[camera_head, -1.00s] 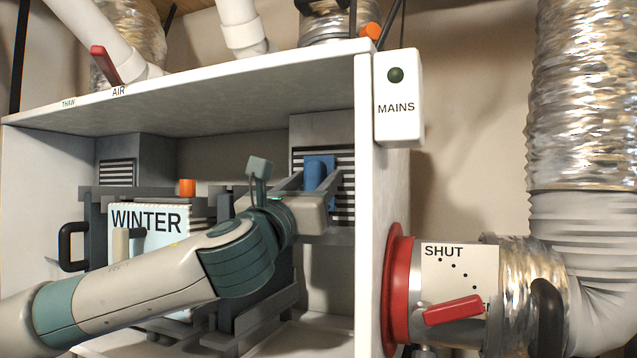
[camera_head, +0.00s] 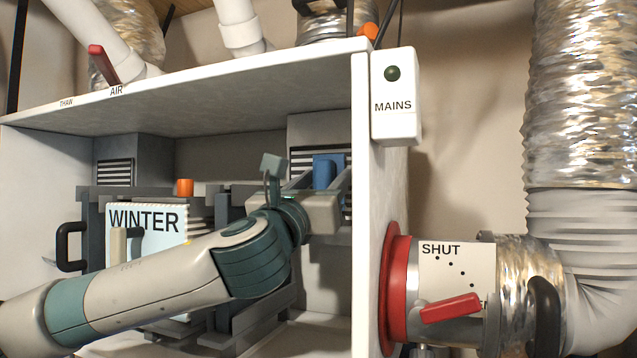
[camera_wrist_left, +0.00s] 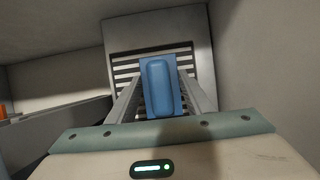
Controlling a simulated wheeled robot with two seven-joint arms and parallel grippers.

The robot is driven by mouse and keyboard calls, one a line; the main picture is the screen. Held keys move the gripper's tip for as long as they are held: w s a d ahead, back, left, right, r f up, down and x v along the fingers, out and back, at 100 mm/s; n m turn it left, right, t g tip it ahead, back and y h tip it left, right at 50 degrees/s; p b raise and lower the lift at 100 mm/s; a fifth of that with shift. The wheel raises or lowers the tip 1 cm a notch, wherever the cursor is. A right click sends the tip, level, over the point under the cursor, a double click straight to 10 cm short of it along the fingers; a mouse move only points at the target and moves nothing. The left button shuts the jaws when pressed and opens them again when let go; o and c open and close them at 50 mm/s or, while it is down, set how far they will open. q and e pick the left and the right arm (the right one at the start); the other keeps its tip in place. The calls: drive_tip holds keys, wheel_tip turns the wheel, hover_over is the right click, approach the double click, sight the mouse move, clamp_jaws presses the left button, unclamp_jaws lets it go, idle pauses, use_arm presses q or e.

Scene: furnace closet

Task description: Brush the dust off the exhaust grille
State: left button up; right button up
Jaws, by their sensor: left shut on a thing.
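A blue brush (camera_head: 323,170) is held between the two grey fingers of my left gripper (camera_head: 327,180). The gripper is shut on it. The brush is in front of a striped grille (camera_head: 303,158) on a grey housing at the right back of the white cabinet, and covers its middle. In the left wrist view the brush (camera_wrist_left: 160,88) stands upright before the slats (camera_wrist_left: 126,70), with slats showing on both sides. I cannot tell whether its far side touches them. Any dust is too small or hidden to see. My right gripper is not in view.
A second grille (camera_head: 114,173) is at the left back. A WINTER card (camera_head: 148,225), a black handle (camera_head: 70,247) and an orange knob (camera_head: 184,187) are left of my arm. The cabinet's right wall (camera_head: 364,250) stands close beside the gripper.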

use_arm(q)
drive_tip(key=shift+a, duration=0.1)
idle(0.3)
drive_tip(key=shift+w+a, duration=0.25)
drive_tip(key=shift+a, duration=0.25)
drive_tip(key=shift+w+a, duration=0.2)
drive_tip(key=shift+a, duration=0.25)
drive_tip(key=shift+s, duration=0.1)
drive_tip(key=s+a+b, duration=0.2)
drive_tip(key=s+a, duration=0.1)
drive_tip(key=s, duration=0.4)
drive_tip(key=shift+s+b, duration=0.15)
drive_tip(key=shift+b, duration=0.15)
